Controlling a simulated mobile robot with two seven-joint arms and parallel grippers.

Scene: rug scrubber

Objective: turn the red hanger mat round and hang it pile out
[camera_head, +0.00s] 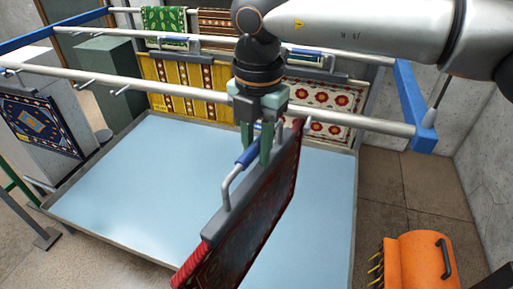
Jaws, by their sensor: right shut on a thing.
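The red hanger mat (265,219) hangs from a grey hanger bar with a bent handle and blue grip (247,156). It is seen nearly edge-on and slanted, with red edges and a dark patterned face; I cannot tell which side has the pile. My right gripper (262,158) points down and is shut on the hanger's handle at the blue grip. The mat is in front of the near rail (180,91) of the rack, over the pale blue basin. My left gripper is not in view.
Yellow (180,85), white-and-red (323,105), green (164,20) and brown mats hang at the back. A blue mat (40,124) hangs at left. Short pegs stick out from the rails. The basin (130,180) looks empty. An orange machine (417,262) stands at bottom right.

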